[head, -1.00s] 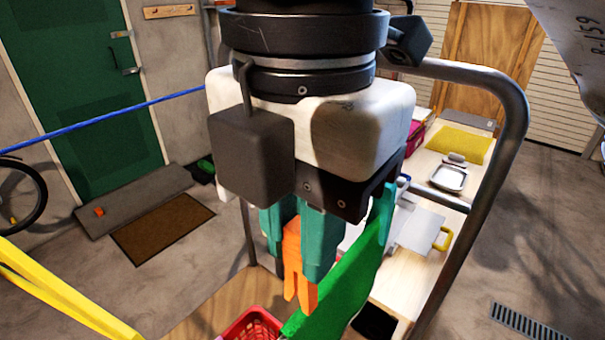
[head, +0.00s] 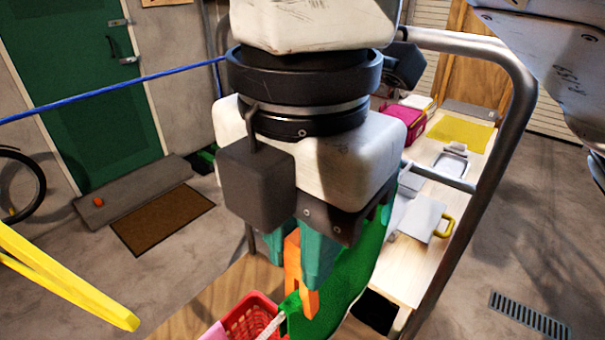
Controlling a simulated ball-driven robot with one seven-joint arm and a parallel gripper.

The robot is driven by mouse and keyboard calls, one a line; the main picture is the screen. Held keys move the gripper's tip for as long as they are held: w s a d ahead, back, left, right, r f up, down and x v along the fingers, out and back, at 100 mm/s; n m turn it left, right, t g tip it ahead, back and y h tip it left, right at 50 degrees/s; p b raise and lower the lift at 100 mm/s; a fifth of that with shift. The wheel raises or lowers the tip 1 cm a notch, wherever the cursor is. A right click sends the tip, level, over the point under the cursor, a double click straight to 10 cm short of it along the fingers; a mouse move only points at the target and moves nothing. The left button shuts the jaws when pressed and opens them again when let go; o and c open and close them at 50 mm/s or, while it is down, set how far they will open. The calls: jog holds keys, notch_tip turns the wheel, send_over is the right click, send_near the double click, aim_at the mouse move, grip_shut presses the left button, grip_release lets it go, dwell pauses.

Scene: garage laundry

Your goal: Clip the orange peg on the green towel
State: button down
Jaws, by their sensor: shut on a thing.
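My gripper (head: 297,258), with teal fingers, is shut on the orange peg (head: 293,262) and points downward. The peg's legs extend below the fingers. The green towel (head: 352,272) hangs to the right of and behind the gripper, and a green edge also shows left of the peg's lower end. The peg's tip overlaps the towel in this view. I cannot tell whether the peg straddles the towel's edge or is only in front of it. My gripper body hides the towel's upper part.
A red basket (head: 238,324) stands just below left of the peg. A metal rail frame (head: 515,130) curves along the right. A yellow bar (head: 65,278) juts in at left, and a blue line (head: 100,98) runs across. A bench (head: 420,268) holds several items behind.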

jog(key=shift+f, duration=0.7)
jog(key=c, duration=0.9)
grip_release()
jog(key=shift+r, duration=0.1)
